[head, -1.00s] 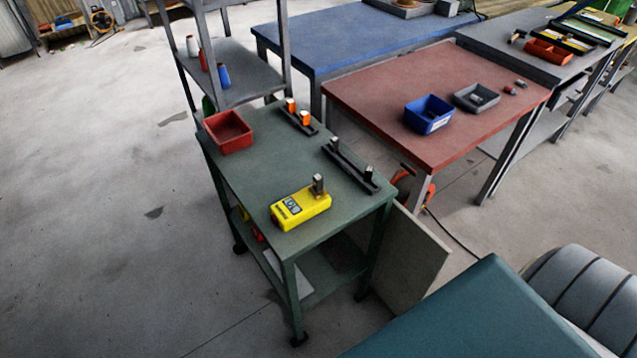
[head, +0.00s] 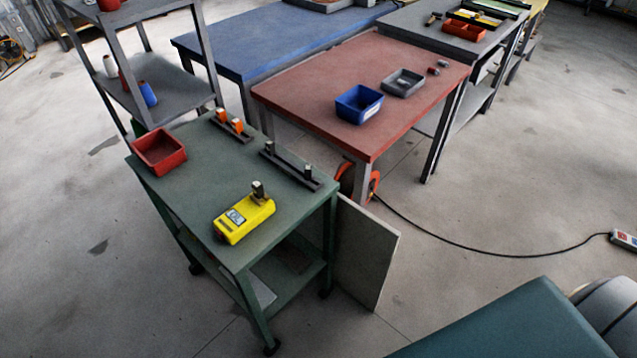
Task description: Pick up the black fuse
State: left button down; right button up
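On the green cart (head: 197,174), a dark rail (head: 288,164) near the right edge carries two small upright pieces: a black one with a pale top (head: 270,147) at its far end and a black one (head: 308,170) at its near end. A yellow device (head: 240,221) lies nearer the front, with an upright dark and metallic piece (head: 258,190) at its far end. I cannot tell for certain which of these is the black fuse. Neither of my grippers is in view.
A second rail with orange pieces (head: 237,125) and a red bin (head: 160,151) share the cart. A red table (head: 330,85) with a blue bin (head: 358,104) stands behind. A pale panel (head: 362,252) leans by the cart; a black cable (head: 470,245) crosses the floor. A teal surface (head: 510,325) is lower right.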

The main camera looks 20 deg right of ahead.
aim_at(257, 189)
jog(key=i+j+z, duration=0.15)
jog(key=z, duration=0.3)
jog(key=i+j+z, duration=0.1)
jog(key=j+z, duration=0.5)
jog(key=z, duration=0.35)
jog(key=j+z, duration=0.7)
jog(key=z, duration=0.2)
